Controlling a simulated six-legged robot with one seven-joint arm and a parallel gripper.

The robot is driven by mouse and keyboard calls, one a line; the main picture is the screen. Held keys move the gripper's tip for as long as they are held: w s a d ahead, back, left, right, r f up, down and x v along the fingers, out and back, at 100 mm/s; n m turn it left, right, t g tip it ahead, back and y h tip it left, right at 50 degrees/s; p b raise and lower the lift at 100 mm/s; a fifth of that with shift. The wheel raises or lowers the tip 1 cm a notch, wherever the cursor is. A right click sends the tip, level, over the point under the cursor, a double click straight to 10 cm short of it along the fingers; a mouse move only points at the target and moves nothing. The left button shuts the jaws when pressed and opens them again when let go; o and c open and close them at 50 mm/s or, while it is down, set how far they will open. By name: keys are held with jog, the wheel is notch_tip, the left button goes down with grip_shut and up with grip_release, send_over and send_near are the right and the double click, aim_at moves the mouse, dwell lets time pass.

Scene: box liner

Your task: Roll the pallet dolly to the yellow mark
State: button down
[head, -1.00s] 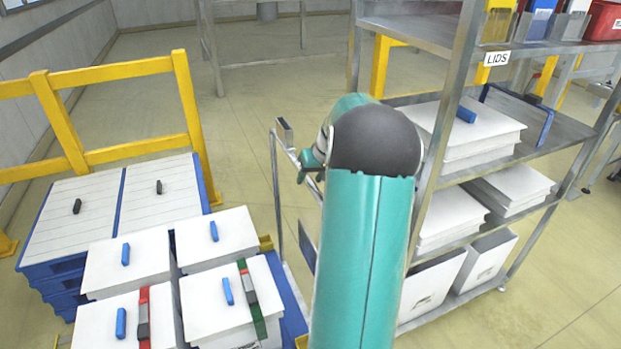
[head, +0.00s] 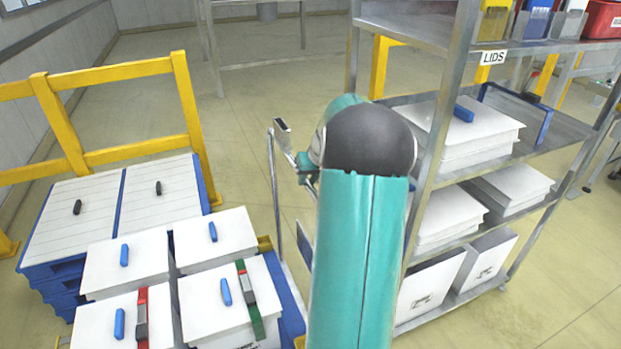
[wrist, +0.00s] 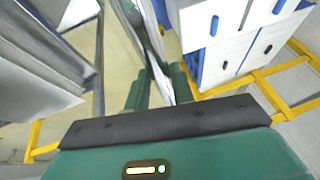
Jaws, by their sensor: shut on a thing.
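The pallet dolly is at lower left in the head view. Its blue deck (head: 291,312) carries white lidded boxes with blue handles, some crossed by red or green straps. Its metal push handle (head: 274,190) rises at the deck's right side. My gripper (head: 306,168) is at the top of this handle, partly hidden behind my own arm. In the wrist view, the two green fingers of my gripper (wrist: 160,88) close around the handle's metal bar and panel (wrist: 152,45). I cannot make out a yellow floor mark.
A metal shelf rack (head: 437,160) with white lids and a LIDS sign stands close on the right. A yellow rail (head: 125,153) and a stack with two pale lids (head: 150,205) are at left. Open floor (head: 245,110) lies beyond the dolly.

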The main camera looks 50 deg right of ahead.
jog(key=w+a, duration=0.7)
jog(key=a, duration=0.5)
jog(key=shift+a, duration=0.2)
jog(key=c, duration=2.1)
grip_release()
jog(key=shift+d, duration=0.3)
jog(key=o, duration=0.6)
jog(key=shift+s+d, duration=0.1)
jog(key=shift+d, duration=0.25)
jog(key=shift+o, duration=1.2)
jog(key=shift+s+d, duration=0.15)
jog(key=shift+s, duration=0.05)
jog(key=o, duration=0.8)
jog(key=shift+r, duration=0.15)
jog(key=c, duration=0.7)
jog(key=shift+w, duration=0.1)
jog(key=shift+c, duration=0.2)
jog(key=v, duration=1.3)
jog(key=shift+r, duration=0.25)
